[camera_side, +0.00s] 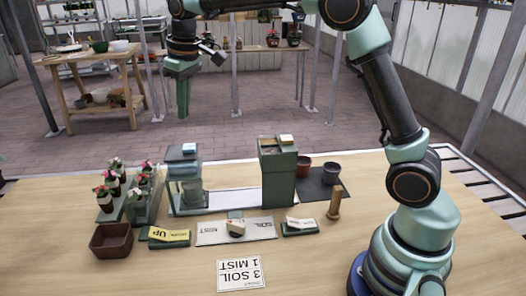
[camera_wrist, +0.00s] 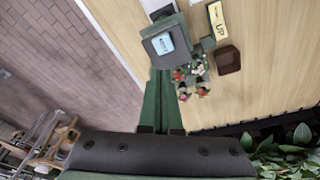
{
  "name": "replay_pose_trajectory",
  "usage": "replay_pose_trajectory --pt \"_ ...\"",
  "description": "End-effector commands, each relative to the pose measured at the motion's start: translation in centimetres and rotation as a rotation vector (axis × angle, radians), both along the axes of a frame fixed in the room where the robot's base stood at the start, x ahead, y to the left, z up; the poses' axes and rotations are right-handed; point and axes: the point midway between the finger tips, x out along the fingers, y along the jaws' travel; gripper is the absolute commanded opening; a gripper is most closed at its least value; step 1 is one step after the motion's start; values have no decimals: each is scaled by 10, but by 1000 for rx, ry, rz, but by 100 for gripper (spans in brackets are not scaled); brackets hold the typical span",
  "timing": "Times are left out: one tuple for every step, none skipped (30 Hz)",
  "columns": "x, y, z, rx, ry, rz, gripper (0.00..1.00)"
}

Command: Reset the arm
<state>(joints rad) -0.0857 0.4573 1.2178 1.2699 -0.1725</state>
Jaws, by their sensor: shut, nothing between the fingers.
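My arm rises from the right of the wooden table (camera_side: 330,265) in the side view and arches over to the left. My gripper (camera_side: 183,115) hangs pointing down, high above the table and clear of everything on it. Its green fingers lie together with nothing between them. In the wrist view my gripper (camera_wrist: 160,75) also shows shut, its fingertips overlapping the picture of the dispenser below.
Potted flowers (camera_side: 125,185), a brown tray (camera_side: 111,240), a glass-fronted dispenser (camera_side: 185,180), a tall green dispenser (camera_side: 278,170), two pots (camera_side: 331,173), a wooden-handled tool (camera_side: 335,204) and sign cards (camera_side: 240,274) stand on the table. The air around my gripper is free.

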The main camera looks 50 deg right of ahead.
Motion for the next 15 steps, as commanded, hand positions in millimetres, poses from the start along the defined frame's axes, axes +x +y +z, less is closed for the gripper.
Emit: replay_pose_trajectory --pt "0 0 0 0 0 0 0" --pt "0 0 0 0 0 0 0" --pt "0 0 0 0 -1 -1 0" --pt "-1 0 1 0 -3 -2 0" --pt "-3 -1 3 1 -5 -4 0" --pt "-6 -2 5 2 -10 -7 0" --pt "-10 -3 8 2 -16 -11 0" --pt "-14 -4 11 4 -22 -16 0" --pt "-21 -6 15 6 -31 -25 0" --pt "-28 -8 19 8 -40 -32 0" --pt "-35 -10 23 10 -50 -40 0" --pt "-45 -12 27 12 -62 -51 0" --pt "-53 -14 30 14 -73 -59 0" --pt "-62 -16 32 17 -82 -67 0" --pt "-72 -19 34 20 -96 -80 0"
